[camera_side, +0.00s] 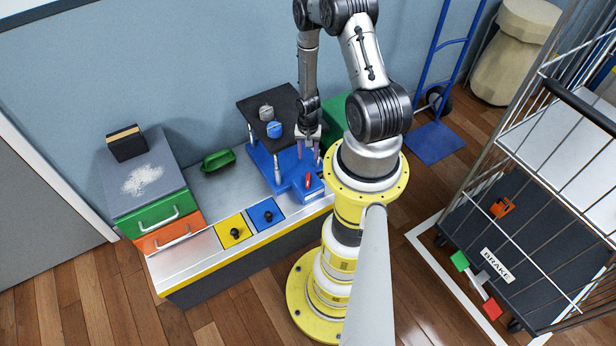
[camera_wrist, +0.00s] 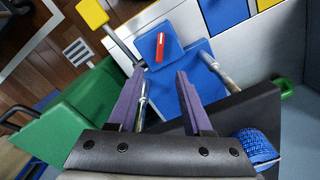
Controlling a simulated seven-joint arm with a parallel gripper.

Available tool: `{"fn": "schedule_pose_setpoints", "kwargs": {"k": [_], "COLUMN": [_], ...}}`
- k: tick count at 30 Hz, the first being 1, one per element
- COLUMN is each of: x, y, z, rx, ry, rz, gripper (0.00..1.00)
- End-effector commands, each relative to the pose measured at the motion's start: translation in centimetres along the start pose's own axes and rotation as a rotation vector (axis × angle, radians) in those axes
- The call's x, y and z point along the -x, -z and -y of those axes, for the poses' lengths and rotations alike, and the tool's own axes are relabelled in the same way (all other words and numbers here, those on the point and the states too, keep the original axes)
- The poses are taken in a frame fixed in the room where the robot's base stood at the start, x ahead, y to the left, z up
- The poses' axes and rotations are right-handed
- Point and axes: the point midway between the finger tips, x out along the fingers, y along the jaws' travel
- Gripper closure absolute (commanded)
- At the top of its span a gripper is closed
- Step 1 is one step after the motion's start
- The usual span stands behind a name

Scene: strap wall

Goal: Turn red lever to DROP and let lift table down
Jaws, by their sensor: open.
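The lift table has a dark top plate (camera_side: 252,104) held up on silver posts above a blue base (camera_side: 290,165). The red lever (camera_side: 308,180) sits on the low front part of the blue base. It also shows in the wrist view as a red lever with a pale tip (camera_wrist: 160,47). Lettering such as DROP cannot be read. My gripper (camera_side: 309,150) points down beside the plate, above the blue base and behind the lever. In the wrist view my gripper (camera_wrist: 160,76) is open and empty, and the lever shows beyond the fingertips, apart from them.
A blue item (camera_side: 274,130) and a grey item (camera_side: 266,112) rest on the top plate. A green block (camera_side: 336,122) stands close to the right. Yellow (camera_side: 233,231) and blue (camera_side: 265,215) knob panels lie at the bench front. A green tray (camera_side: 218,160) and drawers (camera_side: 160,215) stand left.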

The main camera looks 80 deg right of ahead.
Motion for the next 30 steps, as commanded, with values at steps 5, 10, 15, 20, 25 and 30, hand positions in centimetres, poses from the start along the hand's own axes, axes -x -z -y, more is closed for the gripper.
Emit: {"fn": "schedule_pose_setpoints", "kwargs": {"k": [5, 10, 15, 20, 25, 30], "x": [-1.6, -4.3, -6.9, -9.1, -11.3, -12.8], "y": [0.0, -0.1, -0.1, 0.0, -0.1, 0.0], "z": [0.0, 0.0, 0.0, 0.0, 0.0, 0.0], "rx": [0.001, 0.001, 0.001, 0.000, 0.001, 0.000], "ry": [0.000, -0.001, -0.001, 0.000, 0.000, 0.000], "rz": [0.000, 0.002, 0.002, 0.001, 0.001, 0.001], "gripper": [0.50, 0.50, 0.50, 0.50, 0.50, 0.50]}}
